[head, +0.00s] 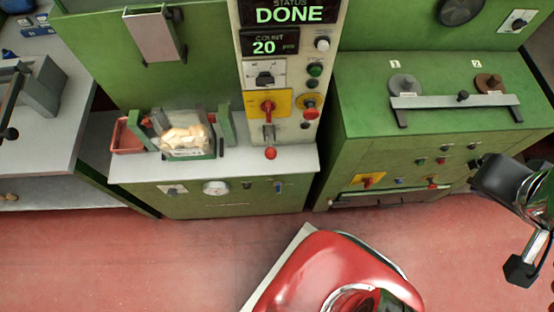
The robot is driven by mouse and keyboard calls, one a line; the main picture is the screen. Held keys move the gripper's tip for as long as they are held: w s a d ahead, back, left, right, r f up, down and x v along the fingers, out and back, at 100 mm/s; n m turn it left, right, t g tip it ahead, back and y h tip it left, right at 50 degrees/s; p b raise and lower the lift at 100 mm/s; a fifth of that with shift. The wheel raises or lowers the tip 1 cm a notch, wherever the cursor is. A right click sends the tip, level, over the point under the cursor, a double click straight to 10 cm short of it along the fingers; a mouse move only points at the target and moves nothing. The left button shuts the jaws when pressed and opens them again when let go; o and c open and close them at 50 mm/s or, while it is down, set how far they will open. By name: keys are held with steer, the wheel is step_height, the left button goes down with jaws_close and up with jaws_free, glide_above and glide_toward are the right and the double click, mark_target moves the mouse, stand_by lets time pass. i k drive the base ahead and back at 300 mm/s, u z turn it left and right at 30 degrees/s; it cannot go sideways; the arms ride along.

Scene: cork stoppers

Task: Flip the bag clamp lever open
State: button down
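A clear bag of pale cork stoppers (187,142) stands on the grey ledge of the green machine, left of the control column. Green uprights (226,124) flank the bag, and a dark edge runs along its base. A lever with a red ball knob (270,153) hangs at the foot of the control column, right of the bag. A small dark upright piece (221,147) stands just right of the bag. I cannot tell which of these is the bag clamp lever, or its position. My gripper is not recognisable in this view.
The display (289,13) reads DONE, with count 20. A reddish tray (128,137) sits left of the bag. A green cabinet (435,110) stands right, behind dark and chrome parts (505,185). A red rounded body (335,275) fills the bottom. Red floor (150,260) is clear at left.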

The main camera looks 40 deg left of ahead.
mark_target(271, 152)
steer(key=z, duration=0.05)
steer(key=k, duration=1.4)
steer(key=u, duration=1.8)
steer(key=i, duration=0.5)
steer(key=u, duration=0.1)
